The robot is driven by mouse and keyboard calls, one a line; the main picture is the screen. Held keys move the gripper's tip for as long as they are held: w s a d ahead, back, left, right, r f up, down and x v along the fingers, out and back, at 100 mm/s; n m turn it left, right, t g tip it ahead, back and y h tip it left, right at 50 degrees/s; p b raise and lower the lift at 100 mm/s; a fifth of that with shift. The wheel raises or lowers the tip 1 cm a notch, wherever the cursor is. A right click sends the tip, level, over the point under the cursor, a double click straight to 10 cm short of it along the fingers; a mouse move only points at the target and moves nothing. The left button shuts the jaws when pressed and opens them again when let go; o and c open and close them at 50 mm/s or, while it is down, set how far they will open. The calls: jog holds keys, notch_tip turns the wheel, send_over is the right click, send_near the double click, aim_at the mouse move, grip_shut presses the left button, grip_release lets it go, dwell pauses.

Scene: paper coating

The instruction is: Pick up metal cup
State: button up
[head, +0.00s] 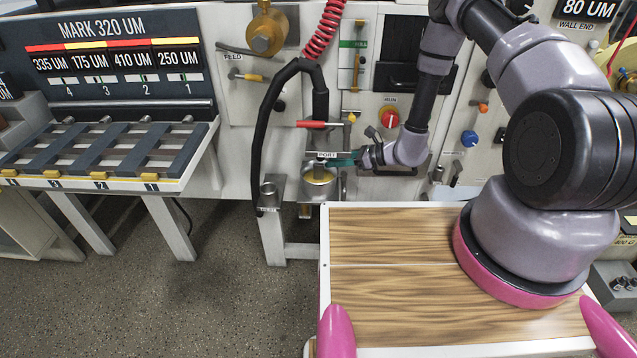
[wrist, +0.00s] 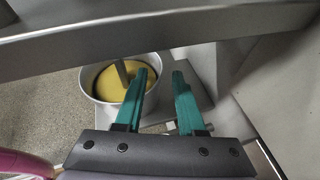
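The metal cup (head: 318,189) stands below the PORT label at the machine front, with yellow inside. In the wrist view the cup (wrist: 88,92) is seen from above, with a grey upright piece in the yellow. My gripper (head: 338,161) is at the cup's right side in the head view, its teal fingers partly hidden there. In the wrist view my gripper (wrist: 160,72) is open. The left finger overlaps the cup's right rim and the right finger is outside it. I cannot tell whether either finger touches the cup.
A grey machine edge (wrist: 150,38) crosses above the cup in the wrist view. A small metal cylinder (head: 268,192) stands on a post left of the cup. A black hose (head: 262,140) hangs near it. A rack (head: 110,150) with numbered slots is at the left.

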jog(key=x, duration=0.2)
jog(key=shift+w+a+f, duration=0.1)
jog(key=shift+a+f, duration=0.15)
jog(key=shift+a, duration=0.05)
grip_shut()
jog(key=shift+r, duration=0.1)
